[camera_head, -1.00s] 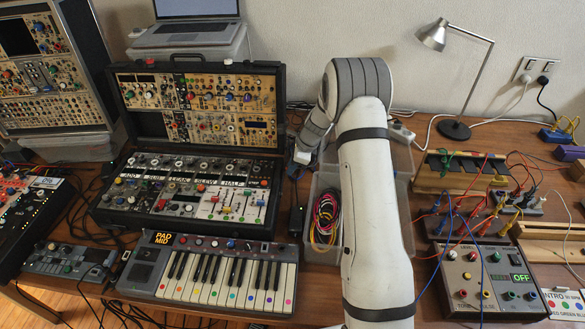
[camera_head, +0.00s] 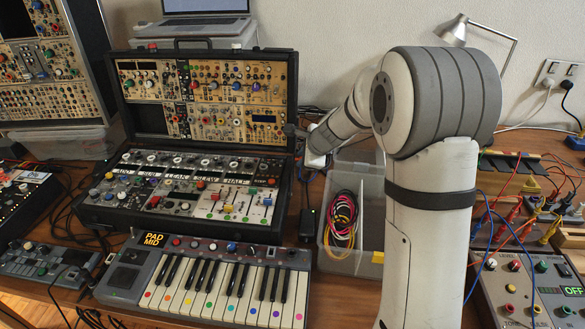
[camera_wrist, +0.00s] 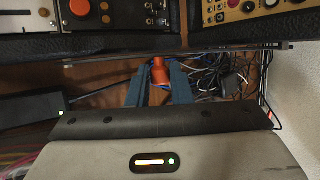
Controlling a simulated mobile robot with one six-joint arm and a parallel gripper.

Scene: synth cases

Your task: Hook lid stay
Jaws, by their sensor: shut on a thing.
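The open synth case (camera_head: 190,190) stands left of my arm, its lid (camera_head: 215,95) raised at the back and filled with modules. In the wrist view, a thin dark bar (camera_wrist: 225,50), seemingly the lid stay, runs across along the case's edge. My gripper (camera_wrist: 158,70) has its blue-grey fingers shut on a small orange piece (camera_wrist: 158,76) at this bar. Whether the piece is joined to the bar is unclear. In the head view, my gripper is at the right side of the case near the lid's lower corner. The stay's ends and any catch cannot be made out.
A clear bin (camera_head: 350,255) of coloured cables stands right of the case, with a black adapter (camera_head: 307,224) between. A keyboard (camera_head: 215,280) sits in front. A laptop (camera_head: 205,22) is behind the lid. Loose cables (camera_wrist: 205,72) lie below my gripper. Patch gear crowds the right.

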